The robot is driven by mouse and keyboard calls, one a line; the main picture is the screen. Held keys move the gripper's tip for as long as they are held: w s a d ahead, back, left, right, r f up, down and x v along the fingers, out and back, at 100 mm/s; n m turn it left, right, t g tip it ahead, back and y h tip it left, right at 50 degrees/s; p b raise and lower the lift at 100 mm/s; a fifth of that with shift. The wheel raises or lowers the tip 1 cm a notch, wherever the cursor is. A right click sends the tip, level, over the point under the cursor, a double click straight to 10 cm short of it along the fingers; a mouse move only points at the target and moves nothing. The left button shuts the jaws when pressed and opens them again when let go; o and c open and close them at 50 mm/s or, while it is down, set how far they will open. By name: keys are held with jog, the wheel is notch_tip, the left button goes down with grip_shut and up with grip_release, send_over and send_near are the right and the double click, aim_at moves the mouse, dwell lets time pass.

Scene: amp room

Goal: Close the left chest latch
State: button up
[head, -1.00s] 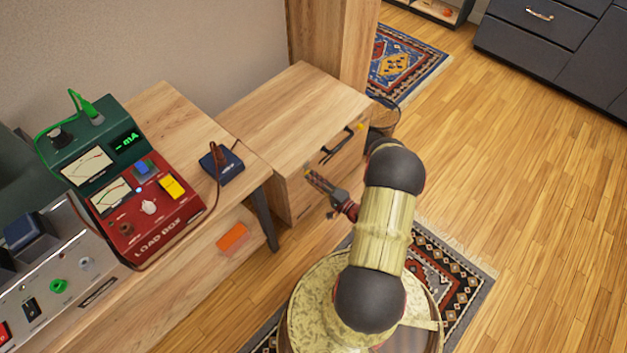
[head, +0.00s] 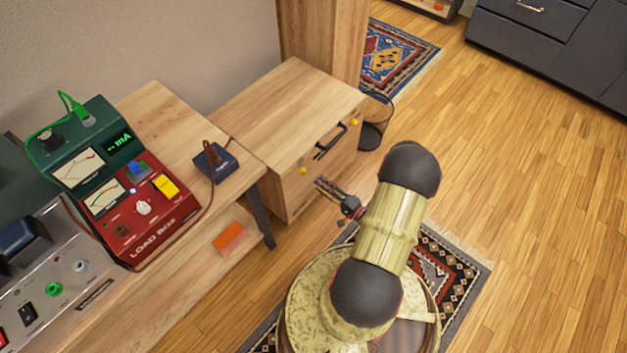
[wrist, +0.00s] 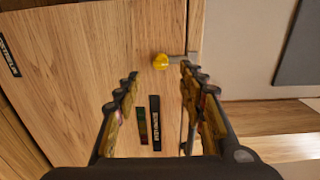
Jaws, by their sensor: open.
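The wooden chest (head: 288,98) stands beside the bench, with a dark handle (head: 331,143) on its front. The left latch has a yellow knob (head: 302,170) on the chest front; the right latch's yellow knob (head: 354,122) is beyond the handle. My gripper (head: 322,187) is just in front of the left latch, open and empty. In the wrist view, a yellow latch knob (wrist: 160,62) with a grey metal arm shows ahead, between the lines of the open fingers (wrist: 158,76). I see no contact with it. I cannot tell the latch's exact position.
The bench with a red load box (head: 140,208) and a dark blue box (head: 217,163) stands at left. An orange item (head: 230,238) lies below. The wooden floor at right is clear.

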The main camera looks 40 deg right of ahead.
jog(key=shift+s+d, duration=0.1)
jog(key=shift+s, duration=2.1)
